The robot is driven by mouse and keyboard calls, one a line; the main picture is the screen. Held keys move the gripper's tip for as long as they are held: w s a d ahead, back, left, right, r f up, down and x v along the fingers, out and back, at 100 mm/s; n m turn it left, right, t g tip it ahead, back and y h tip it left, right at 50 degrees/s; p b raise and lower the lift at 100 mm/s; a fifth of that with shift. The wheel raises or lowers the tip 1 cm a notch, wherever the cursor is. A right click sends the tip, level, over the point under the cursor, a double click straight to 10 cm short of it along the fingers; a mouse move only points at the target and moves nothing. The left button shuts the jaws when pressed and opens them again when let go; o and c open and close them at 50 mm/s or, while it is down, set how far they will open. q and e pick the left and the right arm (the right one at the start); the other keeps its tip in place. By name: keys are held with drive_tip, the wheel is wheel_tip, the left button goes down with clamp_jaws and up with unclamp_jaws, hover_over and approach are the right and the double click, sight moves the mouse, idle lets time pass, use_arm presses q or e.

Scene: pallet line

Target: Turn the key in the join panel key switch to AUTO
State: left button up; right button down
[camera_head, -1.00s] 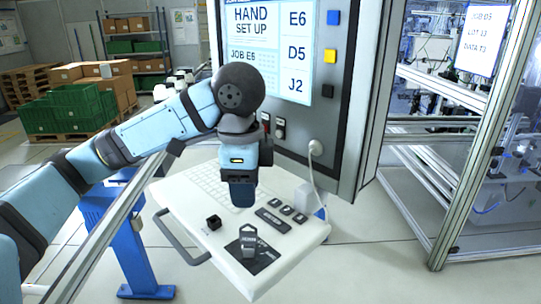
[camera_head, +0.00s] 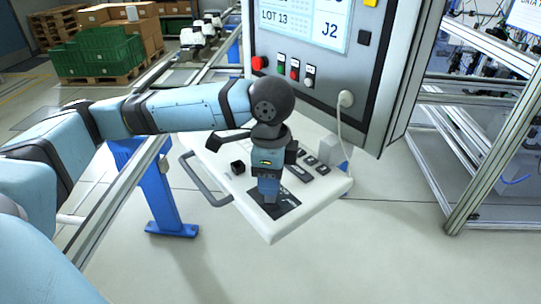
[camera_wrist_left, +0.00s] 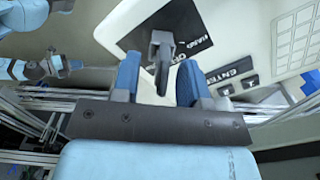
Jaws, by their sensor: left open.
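The join panel key switch shows as a black label plate (camera_head: 286,208) near the front corner of the white sloping console. In the left wrist view its grey key (camera_wrist_left: 162,48) stands up from the black plate (camera_wrist_left: 170,25), whose lettering is only partly readable. My left gripper (camera_head: 268,198) points down over the switch and hides the key in the head view. In the wrist view its two blue fingers (camera_wrist_left: 160,88) are open, one on each side of the key, with gaps visible. What seems to be my right arm's end (camera_wrist_left: 58,66) shows small at the left.
The white console (camera_head: 315,200) carries a small black knob (camera_head: 238,168) and several dark buttons. A grey handle (camera_head: 200,183) runs along its left edge. Behind it stands the cabinet with a screen (camera_head: 305,22) and a red button (camera_head: 259,63). A white cable (camera_head: 343,125) hangs at the right.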

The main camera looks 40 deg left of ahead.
use_arm(q)
drive_tip(key=shift+w+f, duration=0.2)
drive_tip(key=shift+f, duration=0.45)
drive_tip(key=shift+s, duration=0.1)
